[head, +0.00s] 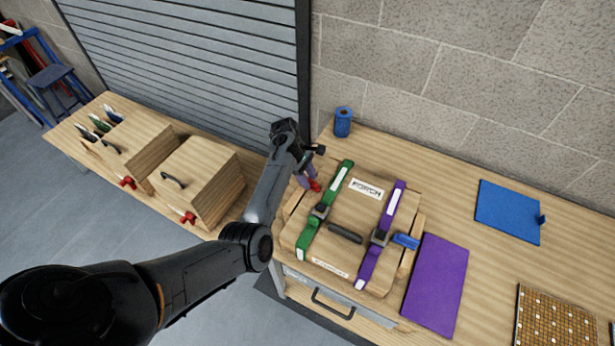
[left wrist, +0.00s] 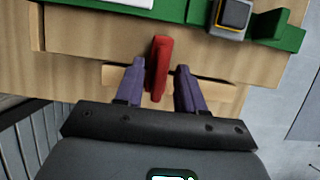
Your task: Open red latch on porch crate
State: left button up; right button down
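The porch crate (head: 352,214) is a wooden box with a white label on its lid, standing on the bench. Its red latch (head: 315,185) is on the left side, and it shows upright in the left wrist view (left wrist: 158,68). My left gripper (head: 308,180) reaches down at that side. In the left wrist view its two purple fingers (left wrist: 160,72) are open, one on each side of the red latch, with small gaps visible. Contact with the latch cannot be made out. A blue latch (head: 405,241) is on the crate's right side. My right gripper is not in view.
A green strap (head: 326,205) and a purple strap (head: 382,235) cross the crate. Two wooden boxes with red latches stand on the left bench (head: 75,130). A blue roll (head: 343,122), purple mat (head: 436,285), blue mat (head: 508,212) and mosaic panel (head: 555,318) lie around the crate.

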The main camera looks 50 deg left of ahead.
pick_arm(q)
jog(key=shift+c, duration=0.3)
grip_shut()
